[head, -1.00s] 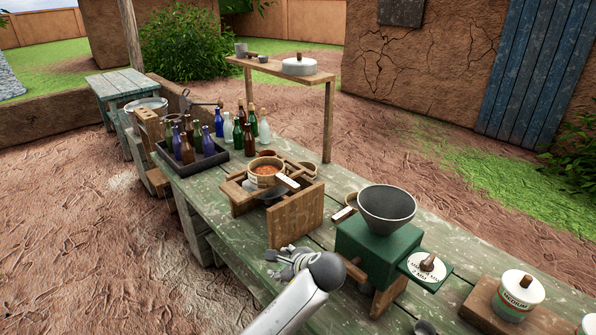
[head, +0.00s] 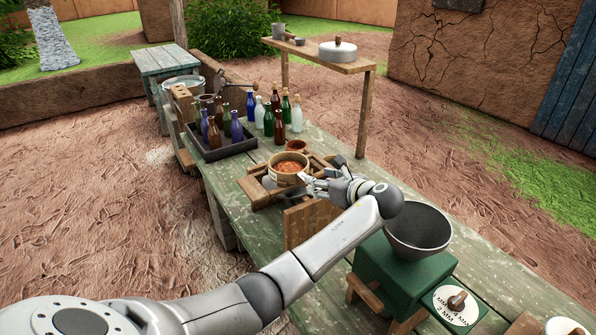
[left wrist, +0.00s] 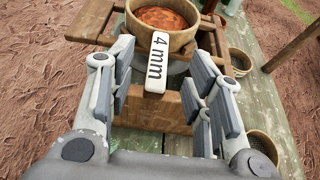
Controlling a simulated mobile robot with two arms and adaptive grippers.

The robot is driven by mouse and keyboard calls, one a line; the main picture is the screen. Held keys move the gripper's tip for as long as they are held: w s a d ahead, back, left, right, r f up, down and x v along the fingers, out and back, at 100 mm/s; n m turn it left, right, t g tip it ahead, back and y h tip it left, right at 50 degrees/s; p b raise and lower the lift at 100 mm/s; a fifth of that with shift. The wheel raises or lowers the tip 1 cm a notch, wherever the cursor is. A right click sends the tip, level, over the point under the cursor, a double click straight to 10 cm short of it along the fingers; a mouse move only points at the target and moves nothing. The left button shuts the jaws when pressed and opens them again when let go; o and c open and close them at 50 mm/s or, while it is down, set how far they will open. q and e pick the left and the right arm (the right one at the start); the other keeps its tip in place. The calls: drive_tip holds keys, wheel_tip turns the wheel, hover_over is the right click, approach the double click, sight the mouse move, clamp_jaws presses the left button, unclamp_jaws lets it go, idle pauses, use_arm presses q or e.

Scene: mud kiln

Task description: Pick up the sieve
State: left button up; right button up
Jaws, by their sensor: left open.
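The sieve (head: 281,177) has a round light-wood rim and orange-red grains inside. It sits on a wooden stand (head: 258,193) on the green table. In the left wrist view the sieve (left wrist: 180,41) is at the top, and its pale handle (left wrist: 157,62), marked "4 mm", points toward me. My left gripper (head: 313,184) is just right of the sieve in the head view. In the left wrist view the open gripper (left wrist: 160,92) has its fingers on either side of the handle's line, with gaps visible. In the head view the fingers partly hide the handle. My right gripper is not in view.
A green mill (head: 395,275) with a grey hopper (head: 418,232) stands close right of my arm. A dark tray (head: 222,152) of several bottles is behind left. A raised shelf (head: 318,60) stands behind. More round sieves (left wrist: 262,147) lie at right in the wrist view.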

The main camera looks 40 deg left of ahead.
sight(303, 175)
use_arm(q)
drive_tip(key=shift+a+f, duration=0.25)
drive_tip(key=shift+a, duration=0.95)
drive_tip(key=shift+w+a+f, duration=0.15)
drive_tip(key=shift+w+a, duration=0.05)
drive_tip(key=shift+a, duration=0.15)
drive_tip(key=shift+w+a+f+p, duration=0.3)
drive_tip(key=shift+w+a+p, duration=0.1)
drive_tip(key=shift+p, duration=0.05)
drive_tip(key=p+x, duration=0.1)
drive_tip(key=x, duration=0.2)
drive_tip(key=shift+w+a, duration=0.3)
drive_tip(key=shift+w+a+f, duration=0.2)
drive_tip(key=shift+a+f, duration=0.05)
drive_tip(key=shift+f, duration=0.05)
drive_tip(key=shift+r, duration=0.1)
clamp_jaws()
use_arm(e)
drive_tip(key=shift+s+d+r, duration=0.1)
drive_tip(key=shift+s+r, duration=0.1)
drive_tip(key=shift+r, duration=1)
